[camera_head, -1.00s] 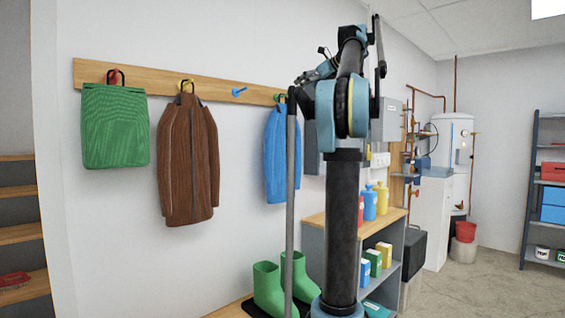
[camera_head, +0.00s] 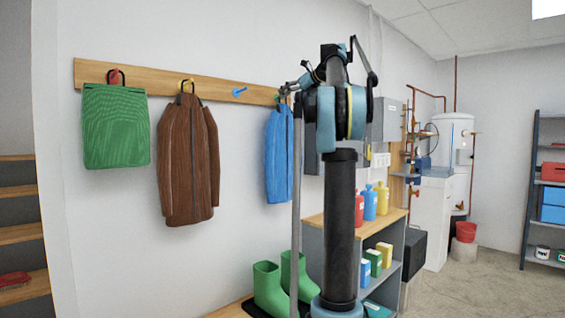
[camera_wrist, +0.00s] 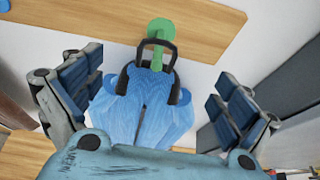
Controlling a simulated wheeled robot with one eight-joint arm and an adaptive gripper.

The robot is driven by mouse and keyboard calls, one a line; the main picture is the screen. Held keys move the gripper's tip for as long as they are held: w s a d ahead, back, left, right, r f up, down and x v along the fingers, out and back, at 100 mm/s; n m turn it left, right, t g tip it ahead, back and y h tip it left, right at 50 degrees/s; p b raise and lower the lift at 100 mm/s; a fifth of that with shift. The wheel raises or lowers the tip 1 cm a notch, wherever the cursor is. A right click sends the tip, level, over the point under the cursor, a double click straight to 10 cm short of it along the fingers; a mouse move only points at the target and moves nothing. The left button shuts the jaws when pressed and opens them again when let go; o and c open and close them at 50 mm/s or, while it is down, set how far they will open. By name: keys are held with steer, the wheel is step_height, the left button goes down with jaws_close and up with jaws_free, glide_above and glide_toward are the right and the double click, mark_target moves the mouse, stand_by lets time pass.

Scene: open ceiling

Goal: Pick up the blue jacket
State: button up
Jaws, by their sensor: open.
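The blue jacket (camera_head: 278,155) hangs on the wall by a black loop, just left of my arm in the head view. My arm's pole partly covers its right side. In the wrist view the blue jacket (camera_wrist: 142,110) is in the middle, with its black loop over a green peg (camera_wrist: 158,32). My gripper (camera_wrist: 152,100) is open. Its two padded fingers stand apart on the left and right of the jacket's upper part, with gaps visible on both sides. The lower jacket is hidden behind the gripper body in the wrist view.
A wooden peg rail (camera_head: 200,88) also holds a green bag (camera_head: 116,127) and a brown jacket (camera_head: 188,160). A blue peg (camera_head: 239,91) is empty. Green boots (camera_head: 270,288) and a shelf unit with bottles (camera_head: 370,202) stand below and right.

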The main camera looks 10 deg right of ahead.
steer(key=shift+a+x, duration=0.25)
steer(key=shift+x, duration=2.55)
steer(key=shift+r, duration=0.2)
steer(key=shift+c, duration=0.6)
steer(key=shift+s, duration=0.1)
steer(key=c, duration=2.1)
steer(key=shift+r, duration=0.1)
